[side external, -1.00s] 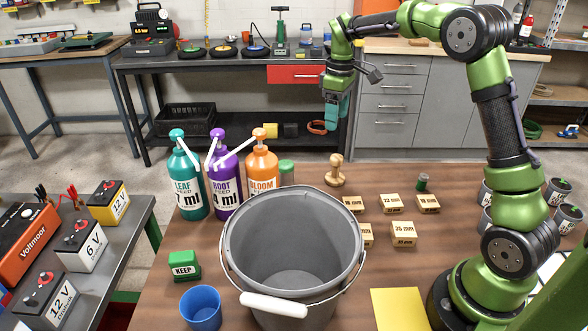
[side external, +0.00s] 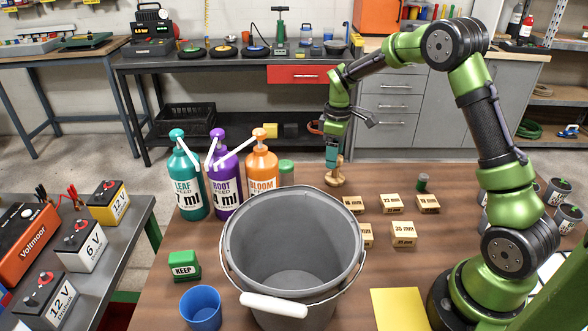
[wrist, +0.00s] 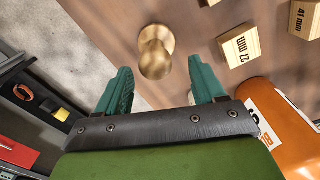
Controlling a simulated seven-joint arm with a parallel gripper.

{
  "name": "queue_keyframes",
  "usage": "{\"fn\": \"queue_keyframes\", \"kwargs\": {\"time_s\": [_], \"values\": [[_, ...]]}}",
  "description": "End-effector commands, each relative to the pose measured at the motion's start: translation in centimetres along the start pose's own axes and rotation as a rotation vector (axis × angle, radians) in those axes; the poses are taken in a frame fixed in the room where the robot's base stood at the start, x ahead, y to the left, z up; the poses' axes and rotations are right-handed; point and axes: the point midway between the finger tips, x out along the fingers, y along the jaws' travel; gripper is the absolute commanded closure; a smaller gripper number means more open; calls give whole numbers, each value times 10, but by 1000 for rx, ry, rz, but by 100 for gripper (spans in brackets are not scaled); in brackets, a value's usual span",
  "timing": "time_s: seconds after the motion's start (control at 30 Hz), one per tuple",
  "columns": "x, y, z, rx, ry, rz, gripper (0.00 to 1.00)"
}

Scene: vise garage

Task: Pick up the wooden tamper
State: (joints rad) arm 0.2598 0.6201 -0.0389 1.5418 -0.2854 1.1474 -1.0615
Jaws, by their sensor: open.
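The wooden tamper (side external: 335,181) stands upright on the brown table, behind the grey bucket. In the side view its upper part is partly hidden by my gripper (side external: 332,160), which points down at it from just above. In the wrist view the tamper (wrist: 156,48) shows from above as a round knob over a round base. My gripper's two teal fingers (wrist: 160,70) are open and apart, with the knob lying just beyond and between their tips. Nothing is held. Whether a finger touches the tamper cannot be told.
The grey bucket (side external: 232,240) stands in front. The orange bloom bottle (side external: 262,165) and a green-capped container (side external: 287,168) are left of the tamper. Several labelled wooden blocks (side external: 392,204) lie to the right, with a small green cylinder (side external: 422,182) behind them.

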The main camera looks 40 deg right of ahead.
Motion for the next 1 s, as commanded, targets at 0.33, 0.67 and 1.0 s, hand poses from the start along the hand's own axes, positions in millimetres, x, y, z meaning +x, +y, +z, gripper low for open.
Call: {"fn": "queue_keyframes", "kwargs": {"time_s": [0.33, 0.67, 1.0], "values": [[45, 4, 10, 1, -2, -2, 31], [46, 4, 10, 1, -1, 0, 42], [46, 4, 10, 1, -1, 0, 93]]}}
